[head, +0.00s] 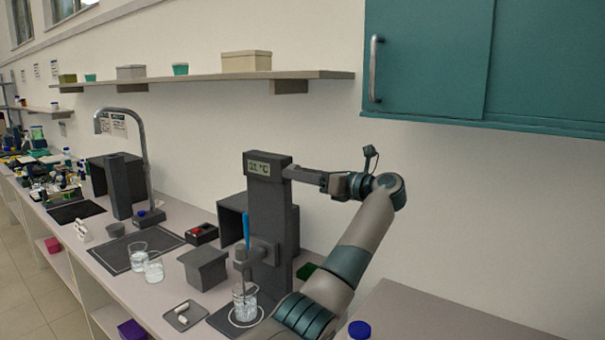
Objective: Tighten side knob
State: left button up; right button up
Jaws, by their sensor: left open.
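The membrane rig is a dark grey upright column (268,215) with a small display near its top reading about 21 °C. A clamp block (264,251) on its front holds a rod down into a glass beaker (245,304) on the base. My left arm rises from the bottom, and its gripper (292,173) points left at the upper right side of the column. The jaws are open, with the tips at or very near the column. I cannot make out the side knob; the gripper may hide it. My right gripper is not in view.
Left of the rig are a grey box (204,268), a small tray (184,316) with white pieces, and two glass beakers on a dark mat. A teal cabinet (484,65) hangs at upper right. A blue cap (359,329) stands near the bottom edge. The right counter is mostly clear.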

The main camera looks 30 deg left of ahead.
pick_arm(q)
jog(key=c, duration=1)
jog(key=shift+c, duration=0.2)
jog(key=shift+m, duration=0.3)
jog(key=m+p, duration=0.3)
jog(key=m, duration=1.4)
jog(key=shift+r+p, duration=0.1)
jog(key=shift+p, duration=0.2)
jog(key=shift+m, duration=0.3)
